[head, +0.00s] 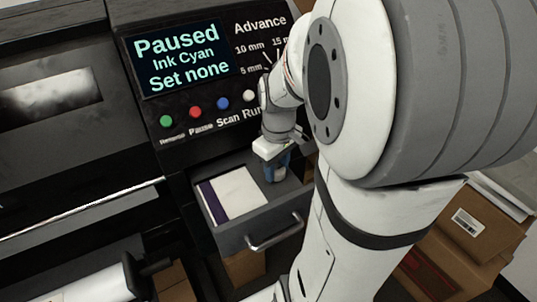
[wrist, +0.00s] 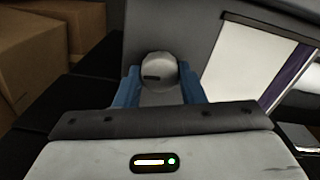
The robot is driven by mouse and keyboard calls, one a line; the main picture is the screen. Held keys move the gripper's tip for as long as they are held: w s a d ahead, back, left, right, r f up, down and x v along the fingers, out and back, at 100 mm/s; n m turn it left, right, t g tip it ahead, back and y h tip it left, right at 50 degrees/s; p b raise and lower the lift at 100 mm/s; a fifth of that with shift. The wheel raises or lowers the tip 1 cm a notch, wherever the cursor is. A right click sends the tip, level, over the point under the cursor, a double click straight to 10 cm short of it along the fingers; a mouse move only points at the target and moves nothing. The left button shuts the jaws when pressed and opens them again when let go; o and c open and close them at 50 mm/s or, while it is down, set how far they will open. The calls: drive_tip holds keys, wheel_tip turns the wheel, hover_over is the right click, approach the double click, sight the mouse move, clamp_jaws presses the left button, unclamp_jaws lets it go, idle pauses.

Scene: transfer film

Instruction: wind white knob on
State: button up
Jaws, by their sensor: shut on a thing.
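My gripper (head: 277,174) is down over the open drawer at its right side, with its blue fingers pointing down. In the wrist view my gripper (wrist: 160,88) is shut on a pale, round white knob (wrist: 159,66) with a short dark mark on its face. Whether the knob touches the drawer floor I cannot tell. The Advance dial scale (head: 262,48) is on the black panel, marked 5 mm, 10 mm and a cut-off 15; its middle is partly hidden behind my arm.
The drawer (head: 228,237) holds a white and purple booklet (head: 235,195) left of my gripper and has a metal handle (head: 273,236). The panel's screen (head: 180,58) reads Paused, Ink Cyan, Set none. Green, red, blue and white buttons sit below it. Cardboard boxes (head: 455,245) stand right.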

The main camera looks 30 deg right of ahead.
drive_tip(key=shift+c, duration=1)
drive_tip(key=shift+m+b, duration=0.45)
drive_tip(key=shift+m, duration=2.45)
drive_tip(key=o, duration=1)
